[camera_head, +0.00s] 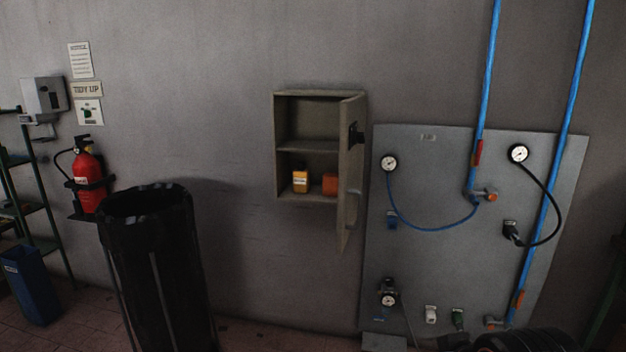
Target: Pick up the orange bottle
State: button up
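A small wall cabinet (308,96) hangs on the grey wall with its door (350,185) open to the right. On its lower shelf stands a yellow-orange bottle (300,184) with a pale label, upright at the left. An orange-red container (329,184) stands to its right, partly hidden by the open door. I cannot tell for certain which of the two is the orange bottle. My gripper is not in view.
A black bin (155,265) stands left of the cabinet on the floor. A red fire extinguisher (88,180) hangs farther left. A grey panel (440,250) with gauges, hoses and blue pipes is right of the door. A dark rounded object (535,342) shows at bottom right.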

aim_at(300, 175)
jog(key=i+j, duration=0.85)
jog(key=j, duration=0.15)
jog(key=i+j, duration=0.9)
jog(key=j, duration=0.1)
